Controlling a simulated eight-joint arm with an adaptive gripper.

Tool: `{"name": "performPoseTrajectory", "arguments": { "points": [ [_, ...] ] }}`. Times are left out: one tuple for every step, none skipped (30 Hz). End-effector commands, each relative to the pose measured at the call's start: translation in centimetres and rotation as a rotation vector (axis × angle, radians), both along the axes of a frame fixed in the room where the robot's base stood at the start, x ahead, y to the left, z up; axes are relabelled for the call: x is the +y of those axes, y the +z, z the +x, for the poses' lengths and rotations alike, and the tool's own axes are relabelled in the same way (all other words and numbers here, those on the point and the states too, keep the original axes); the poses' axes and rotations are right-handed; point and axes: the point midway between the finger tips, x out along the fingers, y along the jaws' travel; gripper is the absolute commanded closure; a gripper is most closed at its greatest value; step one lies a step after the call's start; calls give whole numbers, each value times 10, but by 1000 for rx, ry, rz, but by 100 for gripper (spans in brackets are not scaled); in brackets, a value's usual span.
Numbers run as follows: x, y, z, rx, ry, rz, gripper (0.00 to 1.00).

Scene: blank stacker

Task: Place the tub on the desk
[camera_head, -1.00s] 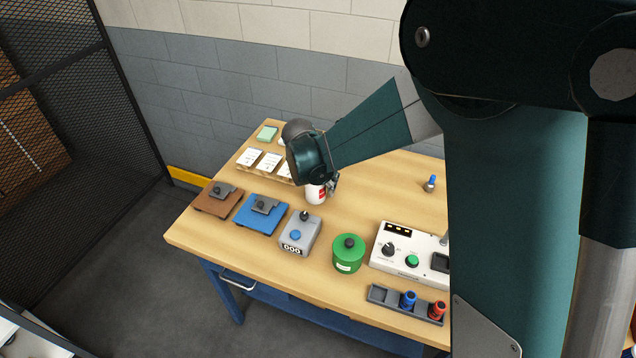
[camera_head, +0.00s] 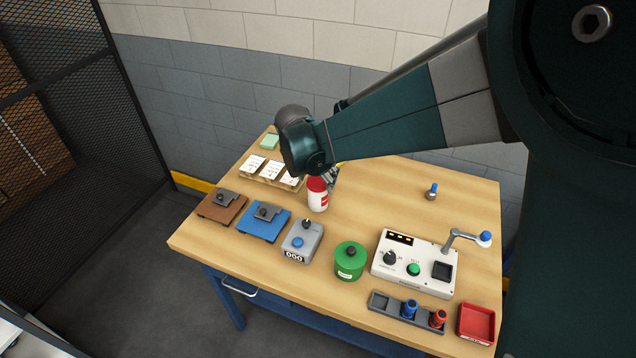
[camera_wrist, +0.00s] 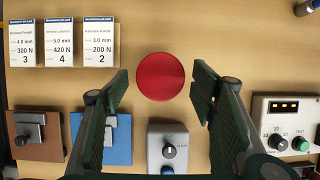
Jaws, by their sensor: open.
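The tub is a small white container with a red lid and red label (camera_head: 318,196). It stands upright on the wooden desk (camera_head: 390,200), behind the grey counter box. In the wrist view its round red lid (camera_wrist: 160,77) lies between and a little beyond my two fingers. My gripper (camera_head: 331,179) is open and sits just above and behind the tub, partly hidden by my wrist. In the wrist view the fingers (camera_wrist: 160,90) are spread wide, with gaps on both sides of the lid. No contact shows.
Near the tub are white cards (camera_head: 268,170), a brown plate (camera_head: 221,205), a blue plate (camera_head: 263,223), the grey counter box (camera_head: 302,240) and a green canister (camera_head: 349,262). A white control panel (camera_head: 415,262), dark rack (camera_head: 384,301) and red tray (camera_head: 477,323) stand right. Bare desk lies right of the tub.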

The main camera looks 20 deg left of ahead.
Motion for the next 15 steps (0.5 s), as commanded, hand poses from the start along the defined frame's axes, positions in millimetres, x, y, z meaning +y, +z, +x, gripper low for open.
{"name": "performPoseTrajectory", "arguments": {
  "points": [
    [0, 7, -3, 0, 0, 0, 44],
    [0, 10, -4, 0, 0, 0, 44],
    [0, 13, -6, 0, 0, 0, 44],
    [0, 16, -7, 0, 0, 0, 44],
    [1, 18, -8, 0, 1, 0, 44],
    [1, 21, -9, 0, 1, 0, 44],
    [1, 23, -10, 0, 1, 0, 44],
    [1, 25, -11, 0, 1, 0, 44],
    [1, 27, -11, 0, 1, 0, 44],
    [1, 27, -12, 0, 1, 0, 44],
    [1, 28, -12, 0, 1, 0, 44],
    [1, 29, -13, 0, 1, 0, 44],
    [1, 29, -13, 0, 1, 0, 44],
    [1, 30, -13, 0, 1, 0, 44],
    [1, 30, -13, 0, 1, 0, 44]
  ]
}}
